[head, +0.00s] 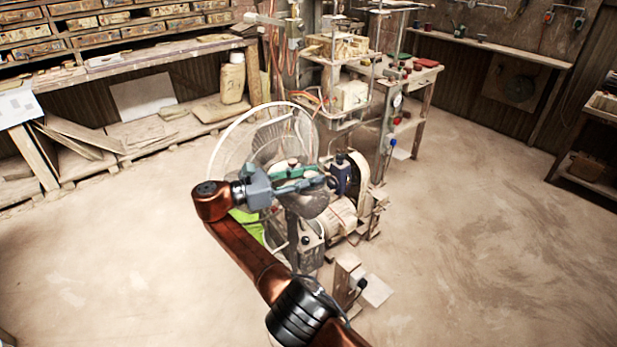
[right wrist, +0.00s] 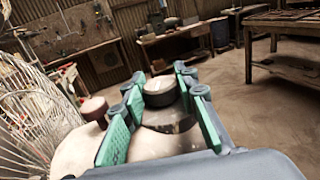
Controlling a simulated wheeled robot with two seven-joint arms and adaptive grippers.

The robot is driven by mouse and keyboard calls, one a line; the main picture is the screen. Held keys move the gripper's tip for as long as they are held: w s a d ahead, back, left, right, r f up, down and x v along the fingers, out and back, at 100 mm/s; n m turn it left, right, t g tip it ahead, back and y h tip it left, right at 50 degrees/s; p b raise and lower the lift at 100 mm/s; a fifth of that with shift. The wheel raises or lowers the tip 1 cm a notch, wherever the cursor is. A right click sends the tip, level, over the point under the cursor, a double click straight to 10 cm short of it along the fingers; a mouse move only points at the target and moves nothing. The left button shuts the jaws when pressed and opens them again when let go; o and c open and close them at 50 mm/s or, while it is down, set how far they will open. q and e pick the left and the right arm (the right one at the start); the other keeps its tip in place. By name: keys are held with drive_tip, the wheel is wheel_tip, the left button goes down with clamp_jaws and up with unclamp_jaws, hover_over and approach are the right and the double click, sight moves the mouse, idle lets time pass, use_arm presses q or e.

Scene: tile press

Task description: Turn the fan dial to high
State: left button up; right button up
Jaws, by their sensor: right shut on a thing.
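The fan (head: 262,140), with a round wire cage, stands in the middle of the head view, just behind my right gripper (head: 316,178). In the right wrist view its cage (right wrist: 30,115) fills the left side. There my right gripper (right wrist: 160,82) has its green-padded fingers on either side of a round dark dial with a pale top (right wrist: 160,91) and is shut on it. A second, dark red knob (right wrist: 93,108) stands to the left, outside the fingers. Dial markings cannot be read. My left gripper is not in view.
A tile press (head: 350,95) with a side bench stands right behind the fan. A motor drum (head: 338,216) and a small wooden block stand (head: 348,278) are close by, low down. Shelves line the left wall. Open floor (head: 480,220) lies to the right.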

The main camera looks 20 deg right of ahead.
idle(0.4)
drive_tip(key=o, duration=1.2)
